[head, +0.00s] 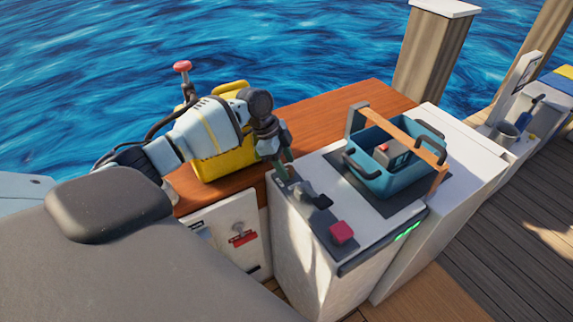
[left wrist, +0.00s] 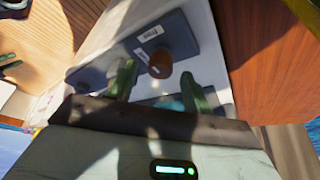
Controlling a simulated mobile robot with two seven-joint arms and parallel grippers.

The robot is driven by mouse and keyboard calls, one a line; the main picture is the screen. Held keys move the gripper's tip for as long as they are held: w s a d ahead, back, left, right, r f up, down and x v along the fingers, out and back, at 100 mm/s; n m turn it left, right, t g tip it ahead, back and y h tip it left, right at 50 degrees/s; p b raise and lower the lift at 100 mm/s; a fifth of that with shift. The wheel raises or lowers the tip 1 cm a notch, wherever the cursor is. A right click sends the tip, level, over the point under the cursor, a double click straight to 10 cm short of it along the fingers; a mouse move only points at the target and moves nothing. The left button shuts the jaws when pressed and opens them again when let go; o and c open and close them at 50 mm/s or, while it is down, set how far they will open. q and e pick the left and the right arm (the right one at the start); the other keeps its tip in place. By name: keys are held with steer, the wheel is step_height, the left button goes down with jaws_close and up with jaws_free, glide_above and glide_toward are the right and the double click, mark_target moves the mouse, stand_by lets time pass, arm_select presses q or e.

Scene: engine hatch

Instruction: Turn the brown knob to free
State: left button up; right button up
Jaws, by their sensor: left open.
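The brown knob (left wrist: 160,64) shows in the left wrist view as a round brown cap on a dark blue-grey plate (left wrist: 181,38) with white labels. My left gripper (left wrist: 158,72) is open, its two green fingers on either side of the knob in that view. I cannot tell whether they touch it or how deep they reach. In the head view the left gripper (head: 284,170) points down at the back end of the white console's dark control strip (head: 322,226). The knob is hidden there. My right gripper is not in view.
On the console are a black lever (head: 318,200) and a red button (head: 341,232). A yellow case (head: 228,161) sits behind my left arm. A red handle (head: 242,238) is on the lower front panel.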

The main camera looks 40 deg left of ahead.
mark_target(278, 177)
arm_select(q)
steer(key=v, duration=0.6)
steer(key=shift+r, duration=0.35)
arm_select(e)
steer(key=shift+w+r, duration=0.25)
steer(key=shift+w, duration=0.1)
arm_select(q)
steer(key=shift+s+a, duration=0.1)
